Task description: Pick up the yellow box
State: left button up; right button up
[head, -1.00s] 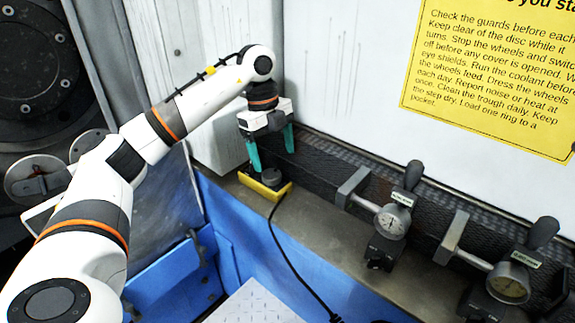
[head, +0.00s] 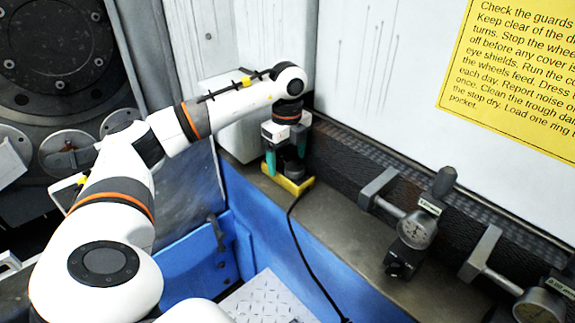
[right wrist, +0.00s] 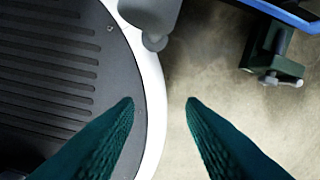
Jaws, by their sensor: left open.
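The yellow box (head: 294,188) sits on the grey ledge, near the corner by the white wall in the head view. A dark round part stands in it, and a black cable runs down from it. My left gripper (head: 287,163) points down over the box with teal fingers apart, one at each side of the dark part. Whether the fingers touch the box is unclear. My right gripper (right wrist: 160,102) shows only in the right wrist view, its fingers apart with nothing between them.
Dial gauges on stands (head: 418,228) and (head: 540,305) stand along the ledge (head: 345,230) to the right. A dark ribbed rail (head: 360,165) runs behind. In the right wrist view, a ribbed dark disc (right wrist: 50,70) with a white rim lies below.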

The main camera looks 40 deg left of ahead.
pick_arm(q)
jog(key=shift+f, duration=1.2)
jog(key=c, duration=1.4)
jog(key=shift+r, duration=0.1)
jog(key=shift+c, duration=0.3)
